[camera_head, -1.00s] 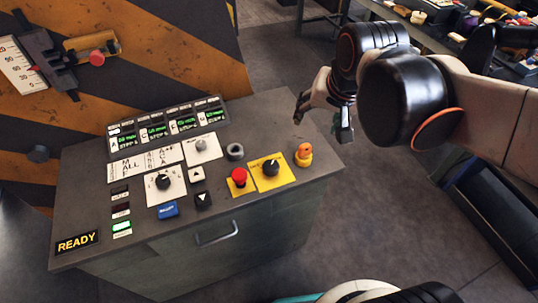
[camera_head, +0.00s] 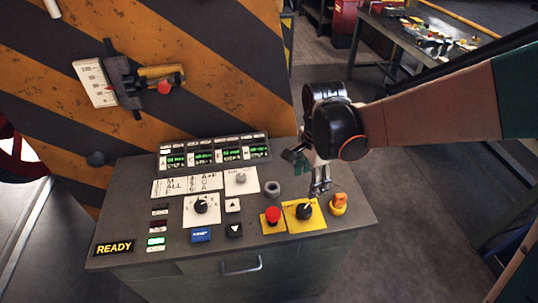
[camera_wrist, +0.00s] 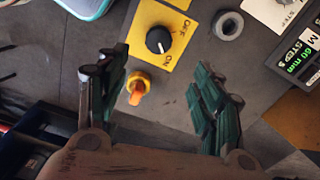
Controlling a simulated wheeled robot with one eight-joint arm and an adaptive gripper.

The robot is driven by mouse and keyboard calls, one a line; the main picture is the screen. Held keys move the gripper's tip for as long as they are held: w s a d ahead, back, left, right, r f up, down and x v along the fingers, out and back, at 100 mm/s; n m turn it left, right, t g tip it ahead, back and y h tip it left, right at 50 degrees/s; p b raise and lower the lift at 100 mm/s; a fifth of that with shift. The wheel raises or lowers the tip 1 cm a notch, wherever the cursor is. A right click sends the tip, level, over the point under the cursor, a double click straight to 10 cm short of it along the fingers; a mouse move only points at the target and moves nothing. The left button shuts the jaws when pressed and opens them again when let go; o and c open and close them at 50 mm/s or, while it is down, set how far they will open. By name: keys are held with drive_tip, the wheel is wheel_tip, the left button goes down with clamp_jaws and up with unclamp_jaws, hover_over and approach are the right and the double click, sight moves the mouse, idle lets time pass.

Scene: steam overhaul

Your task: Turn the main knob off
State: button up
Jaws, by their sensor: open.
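The main knob (camera_head: 304,211) is a round black knob on a yellow plate on top of the grey console. It also shows in the wrist view (camera_wrist: 158,40), upper middle, with OFF and ON printed beside it; its white mark seems to point toward ON. My gripper (camera_head: 319,188) is open and empty, fingers pointing down, above and close to the knob in the head view. In the wrist view my two teal-padded fingers (camera_wrist: 160,82) are spread wide, with the knob beyond their tips, apart from them.
An orange-and-yellow key-like switch (camera_head: 338,204) stands right of the knob, and a red push button (camera_head: 272,215) stands left. A grey ring (camera_head: 272,188) lies behind. A striped panel rises behind.

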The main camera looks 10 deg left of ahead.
sight(304, 209)
wheel_tip(304, 209, down, 14)
drive_tip(key=b, duration=0.9)
drive_tip(key=shift+s+r+b, duration=0.1)
drive_tip(key=shift+b, duration=0.25)
drive_tip(key=c, duration=1.1)
